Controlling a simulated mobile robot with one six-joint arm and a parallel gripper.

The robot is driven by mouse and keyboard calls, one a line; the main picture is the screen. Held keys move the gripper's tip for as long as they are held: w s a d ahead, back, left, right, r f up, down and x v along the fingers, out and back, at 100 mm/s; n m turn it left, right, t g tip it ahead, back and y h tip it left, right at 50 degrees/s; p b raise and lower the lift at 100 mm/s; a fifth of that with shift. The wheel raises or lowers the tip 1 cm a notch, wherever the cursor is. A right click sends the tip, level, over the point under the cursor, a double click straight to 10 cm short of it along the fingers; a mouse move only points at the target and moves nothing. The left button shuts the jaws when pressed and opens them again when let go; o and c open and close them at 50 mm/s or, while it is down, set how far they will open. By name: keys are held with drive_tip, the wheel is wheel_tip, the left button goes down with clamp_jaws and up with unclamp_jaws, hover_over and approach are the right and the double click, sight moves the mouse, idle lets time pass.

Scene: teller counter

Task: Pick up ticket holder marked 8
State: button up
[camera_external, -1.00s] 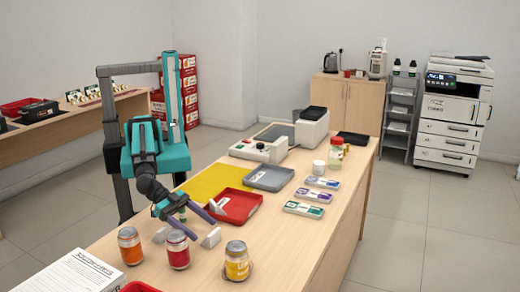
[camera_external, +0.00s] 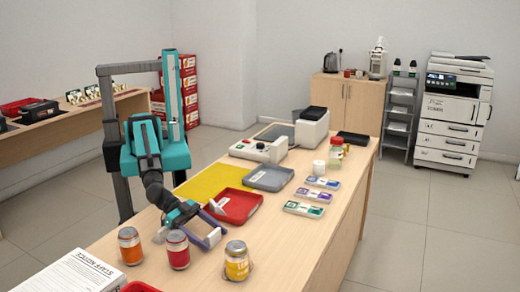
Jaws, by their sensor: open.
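Two small white wedge-shaped pieces that look like ticket holders are near my gripper; no number is readable on either. One white piece (camera_external: 213,236) lies on the counter behind the jars, at the fingertips. The other white piece (camera_external: 217,207) is at the left corner of the red tray (camera_external: 240,206). My gripper (camera_external: 211,236) is open and low over the counter, with its two purple-grey fingers on either side of the nearer piece. The fingers and wrist partly hide that piece, and I cannot tell whether they touch it.
An orange jar (camera_external: 130,246), a red jar (camera_external: 177,250) and a yellow jar (camera_external: 236,262) stand close in front of my gripper. A yellow mat (camera_external: 205,182) and a grey tray (camera_external: 269,178) lie behind. Several flat cases (camera_external: 304,209) lie to the right. The front right counter is clear.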

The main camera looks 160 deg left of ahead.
drive_tip(key=c, duration=1.1)
drive_tip(key=shift+r, duration=0.15)
drive_tip(key=shift+c, duration=0.2)
drive_tip(key=shift+r, duration=4.85)
